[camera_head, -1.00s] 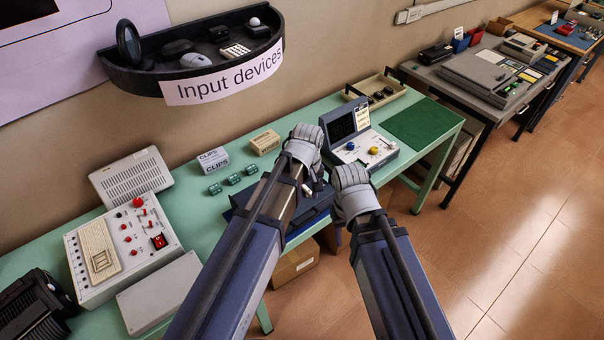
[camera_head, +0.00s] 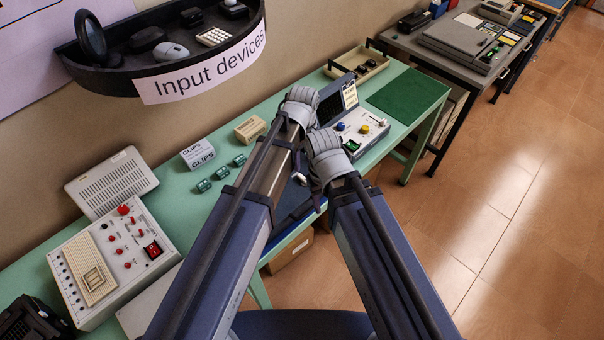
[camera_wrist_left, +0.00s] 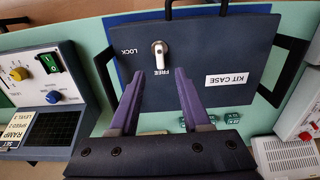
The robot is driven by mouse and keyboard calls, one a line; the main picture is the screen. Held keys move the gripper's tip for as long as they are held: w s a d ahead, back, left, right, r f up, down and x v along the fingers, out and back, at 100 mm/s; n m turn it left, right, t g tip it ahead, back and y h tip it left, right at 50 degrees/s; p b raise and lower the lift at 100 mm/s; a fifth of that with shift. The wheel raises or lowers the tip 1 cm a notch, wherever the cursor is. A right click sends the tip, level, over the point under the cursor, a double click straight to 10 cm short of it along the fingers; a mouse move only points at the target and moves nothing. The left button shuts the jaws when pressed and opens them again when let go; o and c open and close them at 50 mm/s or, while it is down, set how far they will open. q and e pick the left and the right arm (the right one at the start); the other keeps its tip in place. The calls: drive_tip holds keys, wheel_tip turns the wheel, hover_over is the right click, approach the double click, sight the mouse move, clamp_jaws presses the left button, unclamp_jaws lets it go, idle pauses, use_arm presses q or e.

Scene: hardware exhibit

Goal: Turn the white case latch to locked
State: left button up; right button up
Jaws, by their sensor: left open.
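The dark blue kit case (camera_wrist_left: 228,55) lies on the green table; in the head view its blue edge (camera_head: 293,203) shows partly behind my arms. Its white latch (camera_wrist_left: 160,56) is a lever on a round pivot, and its arm points to the word FREE; the word LOCK stands to its left in the left wrist view. My left gripper (camera_wrist_left: 160,80) is open, its two purple fingers on either side of the latch's lower end, with gaps and nothing held.
A console with blue and yellow knobs (camera_head: 362,132) stands beside the case. Green clips (camera_head: 222,172), small boxes (camera_head: 198,154) and a red-buttoned panel (camera_head: 118,245) stand to the left. The Input devices shelf (camera_head: 150,88) overhangs the table. A green mat (camera_head: 405,92) is clear.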

sight(303, 177)
use_arm(q)
wheel_tip(303, 177, down, 7)
drive_tip(key=b, duration=0.7)
drive_tip(key=shift+f, duration=0.2)
drive_tip(key=shift+c, duration=0.4)
clamp_jaws()
